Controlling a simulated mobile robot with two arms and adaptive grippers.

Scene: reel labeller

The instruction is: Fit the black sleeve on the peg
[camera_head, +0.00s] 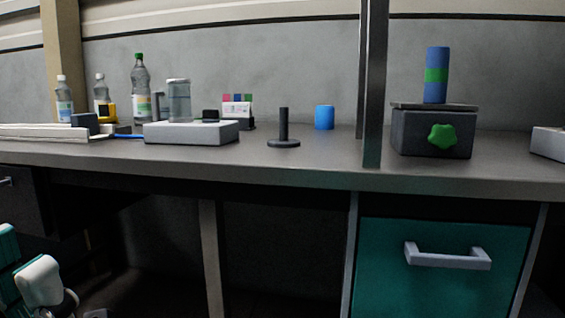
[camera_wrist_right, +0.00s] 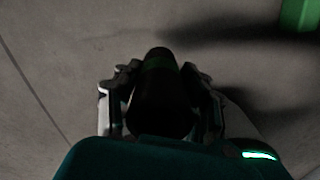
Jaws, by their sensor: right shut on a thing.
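The peg (camera_head: 283,124) is a thin black upright post on a round black base, standing bare on the bench in the head view. My right gripper (camera_wrist_right: 158,75) shows only in the right wrist view. It is shut on a dark cylinder, which looks like the black sleeve (camera_wrist_right: 160,100), with a faint greenish band near its far end. The picture is too dark to show whether it is hollow. The peg cannot be made out in the wrist view. My left gripper is not in view.
A blue cylinder (camera_head: 325,117) stands right of the peg. A light grey box (camera_head: 190,133) is to its left. A dark upright post (camera_head: 374,90) separates this area from a black box (camera_head: 432,133) bearing a blue-and-green cylinder (camera_head: 437,75). A green object (camera_wrist_right: 298,14) shows in the wrist view.

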